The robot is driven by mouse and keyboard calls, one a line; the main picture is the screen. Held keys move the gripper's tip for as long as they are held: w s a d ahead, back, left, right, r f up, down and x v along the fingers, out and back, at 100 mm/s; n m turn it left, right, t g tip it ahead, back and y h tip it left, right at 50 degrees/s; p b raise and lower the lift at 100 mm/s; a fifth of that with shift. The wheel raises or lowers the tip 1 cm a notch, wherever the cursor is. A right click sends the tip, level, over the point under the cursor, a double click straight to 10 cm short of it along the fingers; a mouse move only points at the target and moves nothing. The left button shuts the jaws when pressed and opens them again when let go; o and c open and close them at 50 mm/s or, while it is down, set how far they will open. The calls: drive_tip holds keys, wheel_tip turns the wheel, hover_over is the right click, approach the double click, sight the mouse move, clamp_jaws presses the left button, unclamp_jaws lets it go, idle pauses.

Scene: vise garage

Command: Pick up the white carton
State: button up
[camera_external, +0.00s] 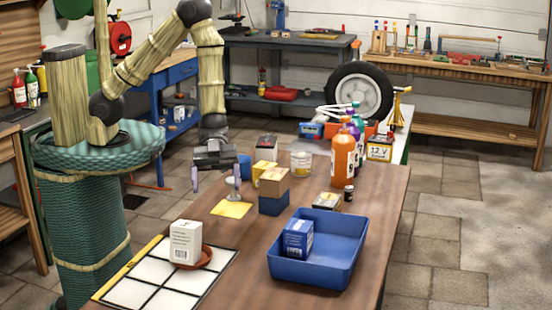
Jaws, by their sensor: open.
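The white carton (186,242) stands upright near the front left of the wooden table, with dark print on its near face. It is at a red-brown dish (207,259); I cannot tell whether it stands in the dish or just in front of it. A black-framed white grid panel (152,271) lies under and around them. My gripper (215,186) hangs pointing down, open and empty, above the table's left edge area. It is behind and above the carton, apart from it.
A blue tray (345,270) holding a blue box (298,239) is at right. A cardboard box (273,182) on a blue block (273,205), a yellow sheet (231,209), and an orange bottle (343,158) stand farther back. Bare wood (245,235) separates grid and tray.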

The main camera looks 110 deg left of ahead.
sight(189, 222)
drive_tip(key=s+d+m+g+h, duration=0.1)
drive_tip(key=h, duration=0.1)
drive_tip(key=s+m+g+h+b, duration=0.1)
drive_tip(key=s+h, duration=0.1)
drive_tip(key=s+d+g+h+b, duration=0.1)
drive_tip(key=s+h, duration=0.1)
drive_tip(key=shift+d+f+m, duration=0.3)
drive_tip(key=shift+m, duration=0.1)
wheel_tip(189, 222, down, 8)
drive_tip(key=shift+f, duration=0.15)
drive_tip(key=shift+w+d+p, duration=0.1)
drive_tip(key=shift+d+p, duration=0.35)
drive_tip(key=shift+d, duration=0.75)
